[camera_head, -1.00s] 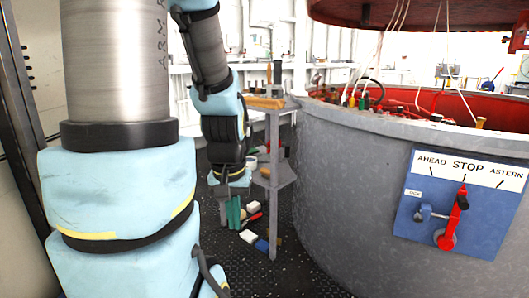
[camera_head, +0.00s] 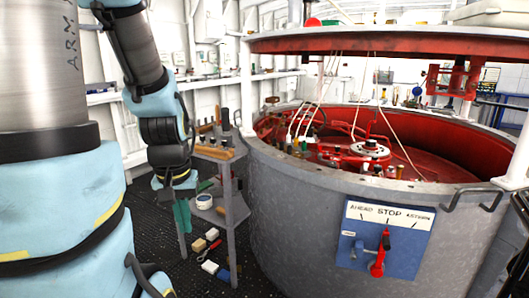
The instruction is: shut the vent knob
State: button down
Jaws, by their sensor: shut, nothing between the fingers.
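My gripper (camera_head: 182,215) hangs at the left with its teal fingers together and empty, pointing down beside a grey side shelf. I cannot tell which part is the vent knob. Inside the large grey round tub (camera_head: 290,205), a pale round fitting (camera_head: 370,148) sits on the red interior, with several small knob-like parts around it. My gripper is outside the tub, to its left and apart from it. A blue panel (camera_head: 350,252) on the tub's outer wall is marked AHEAD, STOP and ASTERN and carries a red lever (camera_head: 382,252).
The grey shelf stand (camera_head: 228,220) with tools on top stands between my gripper and the tub. Small blocks (camera_head: 199,245) lie on the dark deck below. A red-rimmed cover (camera_head: 400,40) hangs over the tub, with pale cords running down.

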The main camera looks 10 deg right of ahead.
aim_at(377, 168)
jog(key=i+l, duration=0.15)
jog(key=l, duration=0.25)
jog(key=i+l, duration=0.15)
jog(key=l, duration=0.2)
jog(key=i+l, duration=0.15)
jog(key=l, duration=0.25)
jog(key=i+l, duration=0.1)
jog(key=l, duration=0.25)
